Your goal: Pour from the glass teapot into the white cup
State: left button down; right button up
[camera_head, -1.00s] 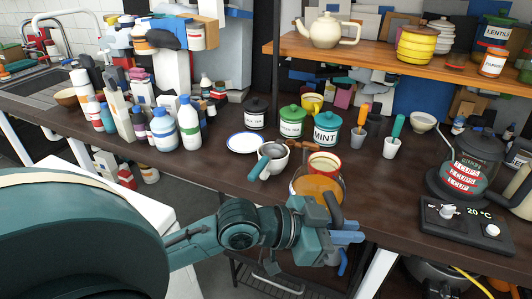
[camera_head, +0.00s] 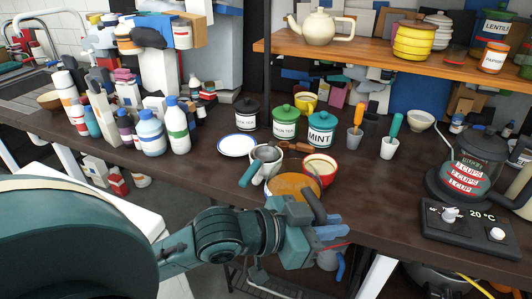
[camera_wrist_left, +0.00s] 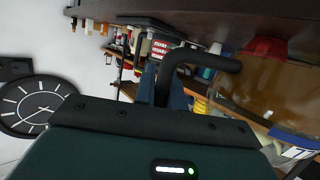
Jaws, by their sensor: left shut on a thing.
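The glass teapot (camera_head: 290,187) holds amber liquid and hangs in front of the counter's near edge or just over it. My left gripper (camera_head: 325,232) is shut on its dark handle (camera_head: 313,207). In the left wrist view the handle (camera_wrist_left: 203,60) and the amber glass body (camera_wrist_left: 270,95) show. The white cup (camera_head: 270,178) stands on the counter just behind and left of the teapot, with a teal-handled strainer (camera_head: 250,173) across its top. The teapot partly overlaps the cup's right side in the head view. I cannot tell whether liquid flows. My right gripper is not in view.
A red cup (camera_head: 320,167) stands close behind the teapot. A white plate (camera_head: 237,146) with a blue rim and tea tins, including the mint tin (camera_head: 321,130), stand behind. A kettle (camera_head: 470,165) on its base is at the right.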

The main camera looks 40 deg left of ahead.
aim_at(317, 203)
pick_arm(q)
jog(key=r, duration=0.2)
jog(key=a+r+n, duration=0.1)
jog(key=shift+w+r+h+p, duration=0.1)
jog(key=shift+w+h+p, duration=0.2)
jog(key=shift+w, duration=0.1)
jog(key=shift+w+a+r+n+b, duration=0.2)
jog(key=shift+a+n+b, duration=0.1)
jog(key=shift+b, duration=0.1)
jog(key=shift+n+g+h, duration=0.3)
jog(key=shift+n+h, duration=0.1)
jog(key=shift+n, duration=0.4)
jog(key=r, duration=0.1)
jog(key=a+r, duration=0.1)
jog(key=w+r, duration=0.1)
jog(key=shift+w+a+r, duration=0.1)
jog(key=shift+a+r, duration=0.1)
jog(key=shift+a, duration=0.2)
jog(key=shift+w+a+r, duration=0.15)
jog(key=shift+a+r, duration=0.05)
jog(key=shift+r, duration=0.15)
jog(key=shift+w+a+r+n+p, duration=0.25)
jog(key=shift+a+r+n+p, duration=0.15)
jog(key=shift+r+p, duration=0.1)
